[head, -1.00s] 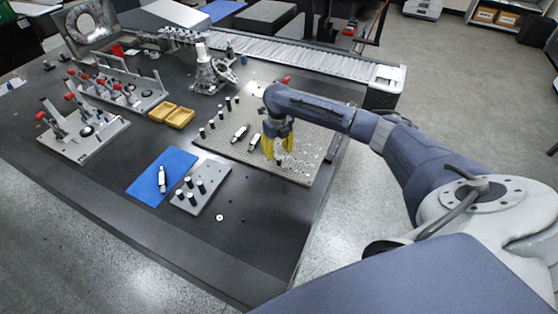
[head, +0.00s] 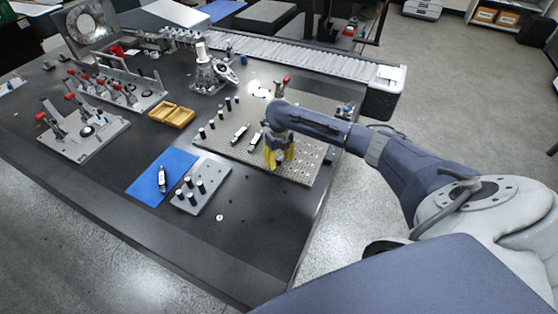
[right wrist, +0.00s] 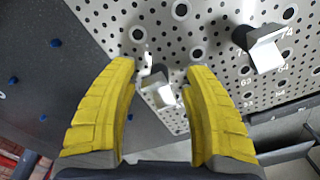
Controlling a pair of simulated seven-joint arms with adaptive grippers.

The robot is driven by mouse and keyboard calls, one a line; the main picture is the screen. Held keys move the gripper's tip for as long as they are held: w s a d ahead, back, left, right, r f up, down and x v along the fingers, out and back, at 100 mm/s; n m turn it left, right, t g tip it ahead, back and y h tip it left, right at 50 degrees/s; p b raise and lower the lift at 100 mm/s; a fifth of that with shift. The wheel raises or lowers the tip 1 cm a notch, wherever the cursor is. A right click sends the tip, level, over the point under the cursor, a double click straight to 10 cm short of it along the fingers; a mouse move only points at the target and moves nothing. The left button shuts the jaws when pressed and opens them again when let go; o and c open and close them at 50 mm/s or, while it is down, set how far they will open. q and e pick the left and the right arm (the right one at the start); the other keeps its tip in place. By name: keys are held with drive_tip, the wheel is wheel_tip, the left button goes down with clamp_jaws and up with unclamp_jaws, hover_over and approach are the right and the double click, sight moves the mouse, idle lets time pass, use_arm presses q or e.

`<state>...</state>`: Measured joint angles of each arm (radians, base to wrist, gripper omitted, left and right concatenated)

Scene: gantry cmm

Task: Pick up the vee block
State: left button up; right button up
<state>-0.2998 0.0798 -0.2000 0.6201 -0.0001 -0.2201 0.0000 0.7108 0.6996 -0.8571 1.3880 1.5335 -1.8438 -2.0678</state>
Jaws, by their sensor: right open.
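My right gripper (head: 279,161) is open, with its yellow fingers pointing down over the front part of the perforated plate (head: 310,172). In the right wrist view the two fingers (right wrist: 161,82) stand wide apart. A small metallic block with a bright angled face (right wrist: 160,94), which looks like the vee block, shows in the gap between them, apart from both fingers. A dark part stands against its upper side. In the head view the gripper hides this block. A second block with a bright face and dark end (right wrist: 264,50) sits to the right on the plate. My left gripper is out of view.
The front table area (head: 250,245) is mostly clear, with small blue dots.

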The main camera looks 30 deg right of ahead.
clamp_jaws()
idle(0.5)
